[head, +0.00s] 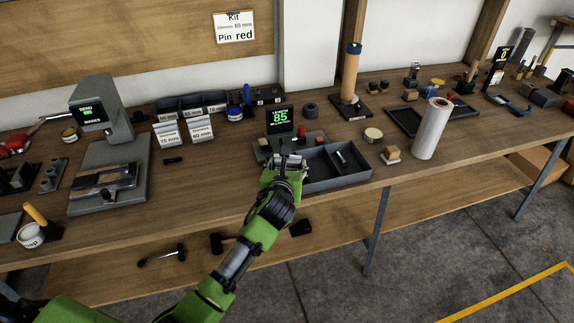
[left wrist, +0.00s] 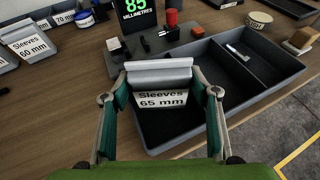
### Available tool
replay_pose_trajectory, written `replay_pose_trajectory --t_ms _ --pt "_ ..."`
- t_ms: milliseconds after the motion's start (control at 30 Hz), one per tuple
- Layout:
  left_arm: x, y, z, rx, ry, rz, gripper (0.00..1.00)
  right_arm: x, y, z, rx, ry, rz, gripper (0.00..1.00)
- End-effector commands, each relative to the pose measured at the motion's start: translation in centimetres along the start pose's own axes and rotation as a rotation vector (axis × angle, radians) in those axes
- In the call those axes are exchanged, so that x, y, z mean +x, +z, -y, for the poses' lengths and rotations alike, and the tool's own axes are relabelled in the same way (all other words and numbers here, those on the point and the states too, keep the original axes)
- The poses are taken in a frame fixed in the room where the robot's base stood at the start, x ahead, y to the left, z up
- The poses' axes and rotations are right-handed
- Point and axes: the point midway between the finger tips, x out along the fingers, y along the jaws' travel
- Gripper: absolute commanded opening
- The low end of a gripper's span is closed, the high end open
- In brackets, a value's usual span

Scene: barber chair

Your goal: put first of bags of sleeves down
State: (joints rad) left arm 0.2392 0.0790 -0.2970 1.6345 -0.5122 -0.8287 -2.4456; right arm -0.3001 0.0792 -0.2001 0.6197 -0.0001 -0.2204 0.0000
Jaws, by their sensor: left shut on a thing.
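My left gripper (left wrist: 160,98) is shut on a bag of sleeves (left wrist: 161,97) with a white label reading "Sleeves 65 mm". In the left wrist view the bag hangs between the two fingers, over the near left part of a dark divided tray (left wrist: 268,92). In the head view the left gripper (head: 288,165) is at the left end of the tray (head: 345,183); I cannot tell whether the bag touches it. Bags labelled 75 mm (head: 168,135) and 60 mm (head: 201,129) stand at the dark bins on the left. My right gripper does not show.
A display reading 85 millimetres (head: 280,120) stands behind the tray. A small pale item (left wrist: 238,52) lies in the tray. A bending device (head: 106,140) stands at left, a white roll (head: 431,130) at right.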

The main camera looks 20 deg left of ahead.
Motion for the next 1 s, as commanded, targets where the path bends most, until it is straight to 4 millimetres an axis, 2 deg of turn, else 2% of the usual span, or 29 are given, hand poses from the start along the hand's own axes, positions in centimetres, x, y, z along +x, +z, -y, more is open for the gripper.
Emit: replay_pose_trajectory --t_ms 33,67,100,567,667,1000 --pt "0.1 -0.1 0.0 0.001 0.000 0.001 0.30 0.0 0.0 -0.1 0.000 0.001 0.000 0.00" --pt "0.1 -0.2 0.0 0.001 0.000 0.000 0.60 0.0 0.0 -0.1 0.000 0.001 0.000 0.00" --pt "0.1 -0.1 0.0 0.000 0.000 0.000 0.70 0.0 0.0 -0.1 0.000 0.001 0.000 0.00" --pt "-0.5 0.1 0.0 0.002 0.000 0.000 0.72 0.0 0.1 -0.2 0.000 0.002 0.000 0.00" --pt "-1.8 0.1 -0.1 0.002 0.000 0.001 0.72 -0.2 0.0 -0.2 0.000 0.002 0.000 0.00" --pt "-8.8 0.1 0.0 0.001 -0.001 0.000 0.72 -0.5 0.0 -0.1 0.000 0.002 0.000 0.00"
